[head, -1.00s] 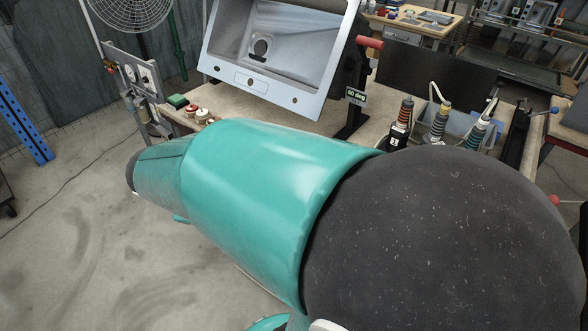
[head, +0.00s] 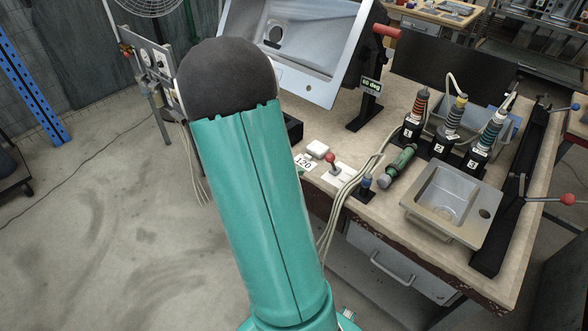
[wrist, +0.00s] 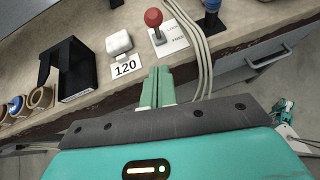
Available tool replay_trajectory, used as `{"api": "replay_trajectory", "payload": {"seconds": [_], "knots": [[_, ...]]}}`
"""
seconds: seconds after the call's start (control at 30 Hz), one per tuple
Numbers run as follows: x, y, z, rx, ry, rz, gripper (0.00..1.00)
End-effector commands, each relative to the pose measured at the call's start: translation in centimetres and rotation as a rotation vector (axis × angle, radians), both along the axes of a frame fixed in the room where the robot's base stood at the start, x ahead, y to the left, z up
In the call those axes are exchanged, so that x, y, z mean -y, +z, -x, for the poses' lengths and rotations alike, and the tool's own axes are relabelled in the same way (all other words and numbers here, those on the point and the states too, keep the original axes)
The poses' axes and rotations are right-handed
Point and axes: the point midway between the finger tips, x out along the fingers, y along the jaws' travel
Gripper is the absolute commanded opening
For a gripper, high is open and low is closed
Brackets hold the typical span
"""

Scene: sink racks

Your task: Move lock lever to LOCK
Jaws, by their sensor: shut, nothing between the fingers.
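A small lever with a red ball knob (wrist: 153,17) stands on a white plate (wrist: 173,42) with printed words too small to read surely. It also shows in the head view as a red-knobbed lever (head: 332,158) near the bench's front edge. I take it for the lock lever; which marking it points to is unclear. My gripper (wrist: 157,73), with green fingers, is shut and empty in the wrist view. Its tips are below the lever in the picture, apart from it, near the bench edge.
A white block (wrist: 119,43) and a "120" label (wrist: 126,67) lie left of the lever. A tilted sink (head: 290,45) stands behind; a small sink (head: 447,200) is farther right.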

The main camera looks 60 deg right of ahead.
Motion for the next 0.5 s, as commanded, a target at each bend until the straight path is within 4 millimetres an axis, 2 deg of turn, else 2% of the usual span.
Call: {"api": "replay_trajectory", "payload": {"seconds": [0.3, 0.5], "knots": [[5.2, -3.4, 1.8, -0.001, -0.004, -0.002, 0.0], [7.9, -2.6, 2.7, 0.004, -0.003, 0.001, 0.0]]}}
